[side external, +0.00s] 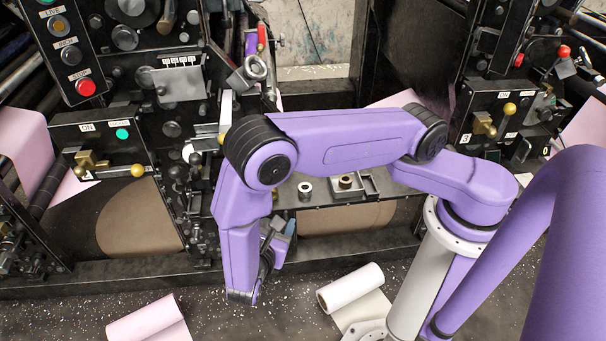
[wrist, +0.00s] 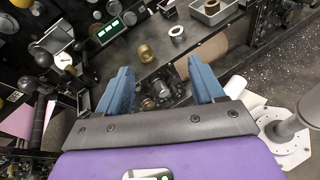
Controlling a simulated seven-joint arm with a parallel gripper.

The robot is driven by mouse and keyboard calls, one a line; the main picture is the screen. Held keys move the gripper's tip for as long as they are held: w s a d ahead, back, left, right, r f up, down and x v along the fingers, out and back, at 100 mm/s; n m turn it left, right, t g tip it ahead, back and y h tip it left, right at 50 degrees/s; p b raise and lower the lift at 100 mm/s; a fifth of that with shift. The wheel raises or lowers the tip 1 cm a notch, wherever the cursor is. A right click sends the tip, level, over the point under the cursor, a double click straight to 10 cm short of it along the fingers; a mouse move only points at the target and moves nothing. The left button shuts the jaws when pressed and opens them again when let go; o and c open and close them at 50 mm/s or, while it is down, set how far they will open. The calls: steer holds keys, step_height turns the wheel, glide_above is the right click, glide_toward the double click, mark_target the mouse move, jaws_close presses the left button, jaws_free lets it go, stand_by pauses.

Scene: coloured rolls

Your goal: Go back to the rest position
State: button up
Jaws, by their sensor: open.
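My gripper shows in the wrist view (wrist: 163,78) as two blue fingers spread wide apart, with nothing held between them. In the side view it is mostly hidden behind my purple forearm; only a bluish part (side external: 288,229) shows, in front of the machine's shelf. A brass ring (wrist: 146,54) lies on the dark shelf beyond the fingers, apart from them. A white ring (wrist: 177,33) lies farther along the shelf and also shows in the side view (side external: 304,190). A brown ring (side external: 346,181) sits in a small metal tray (side external: 369,187) on the shelf.
The printing machine (side external: 188,148) stands close behind, with knobs and levers. A large brown roll (side external: 135,222) is inside it at left. A pink roll (side external: 147,318) and a white roll (side external: 350,287) lie on the speckled floor, which is bare between them.

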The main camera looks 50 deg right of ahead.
steer(key=s+d+r+m+g+y, duration=0.3)
steer(key=s+d+r+m+y, duration=0.1)
steer(key=s+r, duration=0.4)
steer(key=s+d+r+m+g+y, duration=0.3)
steer(key=s+d+r+y, duration=0.4)
steer(key=r, duration=0.4)
steer(key=shift+s+r+m+y, duration=0.15)
steer(key=shift+s+m+y, duration=0.35)
steer(key=shift+s+y, duration=0.15)
steer(key=shift+s+d+r+y, duration=0.2)
steer(key=shift+s+d+y, duration=0.05)
steer(key=shift+s, duration=0.25)
steer(key=w+a+f+n+t+h, duration=0.2)
steer(key=w+a+f+n+h, duration=0.1)
steer(key=w+a+f+h, duration=0.25)
steer(key=w+a+f+n+t+h, duration=0.1)
steer(key=w+a+f+n+h, duration=0.2)
steer(key=w+f, duration=0.5)
steer(key=w+a+f+n+t+h, duration=0.1)
steer(key=w+f+n+t, duration=0.1)
steer(key=f+n+t, duration=0.35)
steer(key=w+a+f+n+t+h, duration=0.1)
steer(key=w+f+n+t+h, duration=0.15)
steer(key=f, duration=0.65)
steer(key=shift+y, duration=0.3)
steer(key=x, duration=1.6)
steer(key=shift+w+d+f, duration=0.1)
steer(key=shift+w+d, duration=0.1)
steer(key=shift+d, duration=0.1)
